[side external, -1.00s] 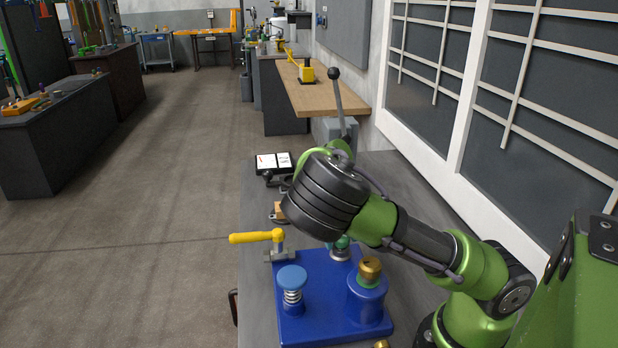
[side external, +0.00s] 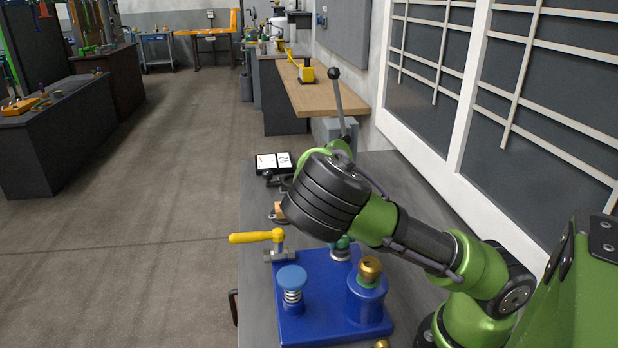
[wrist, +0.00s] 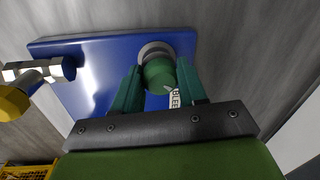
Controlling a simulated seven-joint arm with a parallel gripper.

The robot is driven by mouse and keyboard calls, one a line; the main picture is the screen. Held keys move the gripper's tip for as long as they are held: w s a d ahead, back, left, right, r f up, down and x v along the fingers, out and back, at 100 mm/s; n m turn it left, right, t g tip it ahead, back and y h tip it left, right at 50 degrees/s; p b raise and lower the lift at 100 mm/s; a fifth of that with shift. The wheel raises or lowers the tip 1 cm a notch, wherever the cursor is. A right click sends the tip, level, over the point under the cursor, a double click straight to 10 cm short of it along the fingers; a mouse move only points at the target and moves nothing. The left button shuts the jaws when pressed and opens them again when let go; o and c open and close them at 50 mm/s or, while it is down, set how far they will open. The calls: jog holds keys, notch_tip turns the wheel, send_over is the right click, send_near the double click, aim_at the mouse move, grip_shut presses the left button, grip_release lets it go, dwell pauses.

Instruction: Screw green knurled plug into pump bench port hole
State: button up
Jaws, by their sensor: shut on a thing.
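The green knurled plug (wrist: 159,74) is held between the two teal fingers of my gripper (wrist: 158,80) in the wrist view. It sits over a grey metal port ring (wrist: 154,49) near the edge of the blue pump bench base (wrist: 92,80). The plug hides most of the hole, so I cannot tell how deep it sits. In the side view, a bit of green (side external: 343,242) shows just above the silver port collar (side external: 340,255), below my black wrist. My wrist hides the fingers there. A white label reading "BLEE" is partly covered by a finger in the wrist view.
On the blue base stand a blue-capped spring plunger (side external: 292,278) and a blue cylinder with a brass knob (side external: 370,268). A yellow-handled valve (side external: 258,237) is at the base's left edge. A black-framed white panel (side external: 273,162) and a tall lever (side external: 338,105) are farther back.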

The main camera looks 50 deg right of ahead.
jog(key=shift+m, duration=1.1)
jog(key=shift+m, duration=0.8)
jog(key=shift+m+y, duration=0.3)
jog(key=shift+m, duration=0.6)
jog(key=shift+d, duration=0.1)
jog(key=shift+m+g, duration=0.3)
jog(key=shift+m, duration=0.6)
